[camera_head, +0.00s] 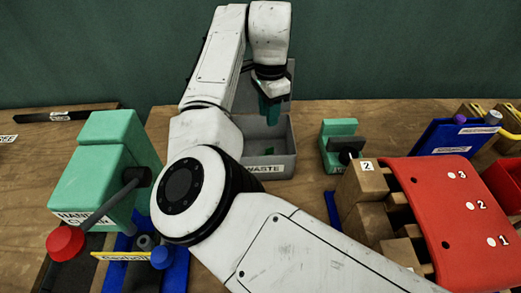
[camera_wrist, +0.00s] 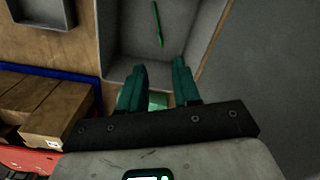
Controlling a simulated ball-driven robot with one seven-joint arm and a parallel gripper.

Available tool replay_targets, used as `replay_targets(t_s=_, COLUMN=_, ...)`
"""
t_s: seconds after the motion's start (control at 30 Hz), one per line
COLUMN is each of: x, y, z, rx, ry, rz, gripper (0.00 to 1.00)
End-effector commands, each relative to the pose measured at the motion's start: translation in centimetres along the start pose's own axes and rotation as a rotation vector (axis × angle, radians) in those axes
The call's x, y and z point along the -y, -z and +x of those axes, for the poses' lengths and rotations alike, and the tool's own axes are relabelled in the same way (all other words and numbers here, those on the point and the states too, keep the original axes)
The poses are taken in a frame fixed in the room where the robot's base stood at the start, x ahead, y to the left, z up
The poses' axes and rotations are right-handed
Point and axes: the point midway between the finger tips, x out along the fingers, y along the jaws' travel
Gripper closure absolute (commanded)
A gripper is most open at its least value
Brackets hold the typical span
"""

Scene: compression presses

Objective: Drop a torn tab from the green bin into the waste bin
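The grey waste bin (camera_head: 278,168), labelled WASTE, stands on the table near the middle of the head view; its inside wall fills the upper part of the wrist view (camera_wrist: 118,38). My gripper (camera_head: 270,112) points down over this bin, with its dark teal fingers above the opening. In the wrist view the two fingers (camera_wrist: 158,82) are apart. A thin green strip (camera_wrist: 158,25) lies in the bin. A pale green patch (camera_wrist: 157,102) shows between the fingers; I cannot tell whether it lies below them or touches them. I cannot make out a green bin.
A green hand press (camera_head: 105,165) stands at left, with a red-knobbed lever. A small green clamp (camera_head: 338,135) stands right of the bin. Wooden blocks (camera_head: 368,183) and a red numbered rack (camera_head: 455,215) fill the right front. A blue panel (camera_head: 455,136) is behind.

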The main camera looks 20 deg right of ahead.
Motion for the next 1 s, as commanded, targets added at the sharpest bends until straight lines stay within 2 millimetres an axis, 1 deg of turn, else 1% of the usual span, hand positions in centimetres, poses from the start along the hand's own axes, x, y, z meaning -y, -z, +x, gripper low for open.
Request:
replay_targets(t_s=0.1, x=0.1, y=0.1, z=-2.4, rx=-0.001, ry=0.005, rz=0.002, gripper=0.68)
replay_targets(t_s=0.2, x=0.1, y=0.1, z=-4.2, rx=-0.001, ry=0.003, rz=0.002, gripper=0.68)
replay_targets(t_s=0.3, x=0.1, y=0.1, z=-5.7, rx=0.000, ry=0.002, rz=0.001, gripper=0.68)
replay_targets(t_s=0.4, x=0.1, y=0.1, z=-6.7, rx=0.000, ry=0.002, rz=0.001, gripper=0.68)
replay_targets(t_s=0.57, x=0.0, y=0.0, z=-7.4, rx=0.000, ry=0.001, rz=0.001, gripper=0.68)
replay_targets(t_s=1.0, x=0.0, y=0.0, z=-7.4, rx=0.000, ry=0.000, rz=0.001, gripper=0.68)
